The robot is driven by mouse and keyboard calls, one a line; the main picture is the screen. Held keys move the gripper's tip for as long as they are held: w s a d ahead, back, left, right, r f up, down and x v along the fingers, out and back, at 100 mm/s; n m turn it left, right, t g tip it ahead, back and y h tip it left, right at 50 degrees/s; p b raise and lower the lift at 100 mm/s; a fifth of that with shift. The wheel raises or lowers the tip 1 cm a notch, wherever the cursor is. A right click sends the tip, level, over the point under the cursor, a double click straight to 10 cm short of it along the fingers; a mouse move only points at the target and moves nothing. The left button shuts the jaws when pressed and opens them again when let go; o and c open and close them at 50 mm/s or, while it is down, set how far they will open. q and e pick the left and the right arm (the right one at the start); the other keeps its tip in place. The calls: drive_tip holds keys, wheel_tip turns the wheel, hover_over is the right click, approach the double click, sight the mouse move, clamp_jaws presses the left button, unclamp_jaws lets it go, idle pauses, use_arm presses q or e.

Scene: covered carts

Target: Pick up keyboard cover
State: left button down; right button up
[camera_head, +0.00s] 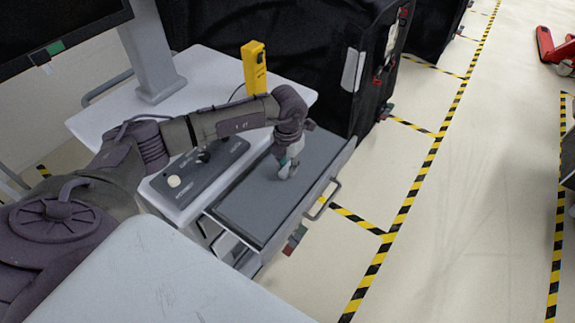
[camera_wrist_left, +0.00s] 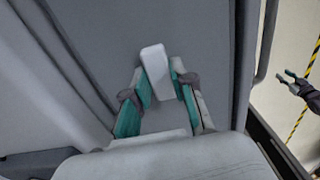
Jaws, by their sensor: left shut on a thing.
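The keyboard cover (camera_head: 262,200) is a flat dark grey panel lying in the pulled-out tray of the cart. It fills much of the left wrist view (camera_wrist_left: 95,35). A white block-shaped handle (camera_wrist_left: 155,68) stands out from the cover. My left gripper (camera_head: 288,168) reaches down over the cover's middle and is shut on the handle. Its green-padded fingers (camera_wrist_left: 162,95) sit on either side of the handle in the left wrist view. The cover looks flat in the tray; I cannot tell whether it is lifted. My right gripper (camera_wrist_left: 287,80) shows small at the right of that view, fingers apart.
A grey control box (camera_head: 200,172) and a yellow handheld device (camera_head: 254,67) are on the white cart top (camera_head: 205,68). A monitor stand (camera_head: 150,50) rises behind. Black-covered carts (camera_head: 305,45) stand at the back.

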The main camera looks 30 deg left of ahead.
use_arm(q)
drive_tip(key=shift+r+p, duration=2.75)
drive_tip(key=shift+r, duration=1.55)
